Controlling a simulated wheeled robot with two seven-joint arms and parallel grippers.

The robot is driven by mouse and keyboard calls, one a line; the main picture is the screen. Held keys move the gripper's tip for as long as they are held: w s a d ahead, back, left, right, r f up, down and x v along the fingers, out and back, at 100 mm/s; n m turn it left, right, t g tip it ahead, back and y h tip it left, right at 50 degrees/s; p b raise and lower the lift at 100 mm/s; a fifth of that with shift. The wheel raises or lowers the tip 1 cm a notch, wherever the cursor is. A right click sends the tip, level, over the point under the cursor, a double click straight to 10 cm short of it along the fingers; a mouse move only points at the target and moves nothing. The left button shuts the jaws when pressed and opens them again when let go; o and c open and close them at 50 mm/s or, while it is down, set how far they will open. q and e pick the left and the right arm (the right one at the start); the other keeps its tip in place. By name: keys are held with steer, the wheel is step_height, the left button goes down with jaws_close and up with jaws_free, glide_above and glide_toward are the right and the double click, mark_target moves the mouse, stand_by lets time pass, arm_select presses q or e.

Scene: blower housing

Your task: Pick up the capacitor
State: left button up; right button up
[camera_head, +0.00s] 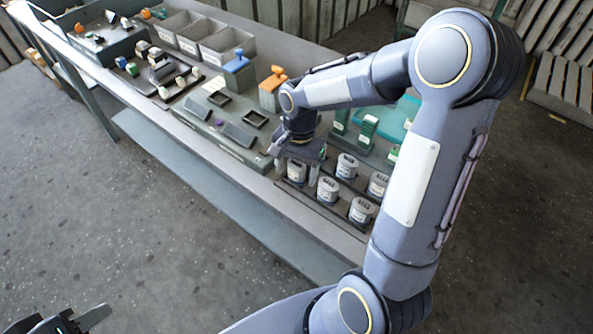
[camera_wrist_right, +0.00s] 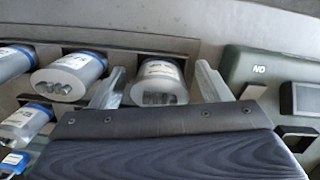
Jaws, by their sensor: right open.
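Several grey-white cylindrical capacitors with pale labels stand in a dark rack at the front of the table. In the head view, one capacitor (camera_head: 297,171) is right under my right gripper (camera_head: 288,155), partly covered by it. In the right wrist view, my right gripper (camera_wrist_right: 160,76) is open, with one finger on each side of this capacitor (camera_wrist_right: 160,88); I cannot tell whether they touch it. My left gripper (camera_head: 62,322) is at the bottom left of the head view, cut off by the edge, away from the table.
Neighbouring capacitors (camera_head: 328,189) stand close by. A grey-green fixture (camera_head: 228,118) with dark frames lies to the left of the rack, and orange (camera_head: 272,90) and blue-topped (camera_head: 238,70) blocks stand behind. Grey bins (camera_head: 225,45) are further back. A teal tray (camera_head: 400,117) is partly hidden by my right arm.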

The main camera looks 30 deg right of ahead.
steer(key=c, duration=0.9)
steer(key=shift+r, duration=0.15)
